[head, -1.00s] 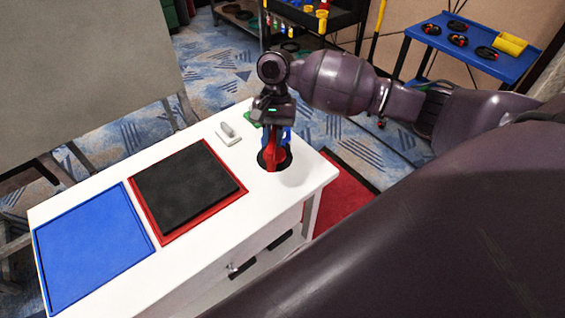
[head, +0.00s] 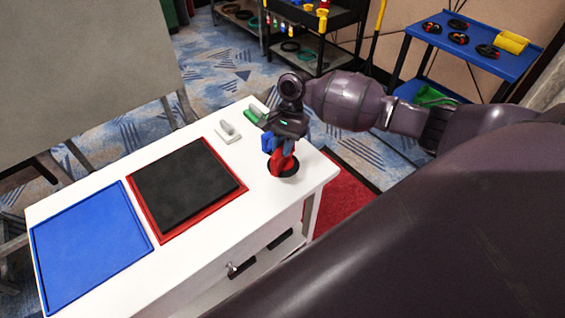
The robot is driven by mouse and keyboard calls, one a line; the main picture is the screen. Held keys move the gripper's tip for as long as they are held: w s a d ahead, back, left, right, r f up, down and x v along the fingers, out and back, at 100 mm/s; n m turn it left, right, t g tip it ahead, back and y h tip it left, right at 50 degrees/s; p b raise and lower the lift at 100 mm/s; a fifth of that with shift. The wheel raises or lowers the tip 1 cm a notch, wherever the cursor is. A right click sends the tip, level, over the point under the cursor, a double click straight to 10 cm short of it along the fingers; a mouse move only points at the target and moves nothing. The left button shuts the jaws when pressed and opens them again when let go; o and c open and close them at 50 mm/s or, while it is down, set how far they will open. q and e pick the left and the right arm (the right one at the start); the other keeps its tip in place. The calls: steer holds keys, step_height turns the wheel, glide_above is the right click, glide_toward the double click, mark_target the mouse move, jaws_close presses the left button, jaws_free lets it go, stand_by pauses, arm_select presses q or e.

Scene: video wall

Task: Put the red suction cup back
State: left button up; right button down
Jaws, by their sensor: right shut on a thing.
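The red suction cup (head: 283,162), with a red handle and a round black base, is at the right end of the white table (head: 215,255). My right gripper (head: 284,146) is shut on its handle from above. The cup looks upright or slightly tilted; I cannot tell whether its base touches the tabletop. A blue part (head: 267,142) shows just left of the handle; I cannot tell what it belongs to. My left gripper is not in view.
A black pad in a red tray (head: 240,194) and a blue tray (head: 92,246) lie to the left. A small grey block (head: 228,132) and a green item (head: 252,115) are near the far edge. A blue cart (head: 483,58) with black-and-red discs stands at the back right.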

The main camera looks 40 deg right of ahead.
mark_target(283, 161)
steer(key=shift+f+b, duration=0.45)
steer(key=shift+f, duration=2.85)
steer(key=shift+f, duration=0.1)
steer(key=c, duration=1)
jaws_free()
steer(key=shift+c, duration=0.2)
steer(key=p+v, duration=0.1)
steer(key=v, duration=1.1)
